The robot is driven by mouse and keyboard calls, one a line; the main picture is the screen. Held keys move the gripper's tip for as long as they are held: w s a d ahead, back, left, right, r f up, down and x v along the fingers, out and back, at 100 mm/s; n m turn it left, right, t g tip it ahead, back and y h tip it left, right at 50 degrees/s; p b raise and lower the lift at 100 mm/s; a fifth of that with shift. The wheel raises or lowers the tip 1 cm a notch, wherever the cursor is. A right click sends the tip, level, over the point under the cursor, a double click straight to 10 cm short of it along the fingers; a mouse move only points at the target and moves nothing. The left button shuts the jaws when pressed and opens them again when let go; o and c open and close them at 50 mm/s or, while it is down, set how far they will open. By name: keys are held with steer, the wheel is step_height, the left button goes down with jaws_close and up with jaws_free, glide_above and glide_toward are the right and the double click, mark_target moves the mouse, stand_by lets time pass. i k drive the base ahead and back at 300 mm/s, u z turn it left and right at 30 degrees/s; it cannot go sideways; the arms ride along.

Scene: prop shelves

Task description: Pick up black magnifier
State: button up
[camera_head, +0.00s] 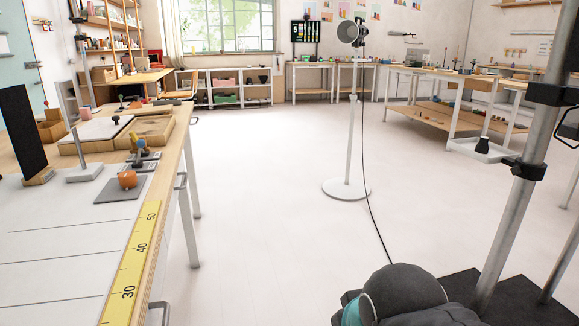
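I cannot make out a black magnifier for certain in this view. Several small dark items on the far tables are too small to tell. My gripper is not in view. A dark rounded part with a teal cap at the bottom right looks like a joint of my arm.
A worktable (60,245) at left bears a yellow ruler (130,262), an upright black panel (22,128), an orange object (127,179) and a wooden tray (150,131). A lamp stand (350,135) with a trailing cable stands on open floor (260,200). Shelves and tables line the back and right.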

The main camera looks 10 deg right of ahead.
mark_target(482, 147)
steer(key=u, duration=0.25)
steer(key=i, duration=1.8)
steer(key=z, duration=0.4)
steer(key=i, duration=1.35)
steer(key=z, duration=1.7)
steer(key=i, duration=0.8)
steer(key=z, duration=0.6)
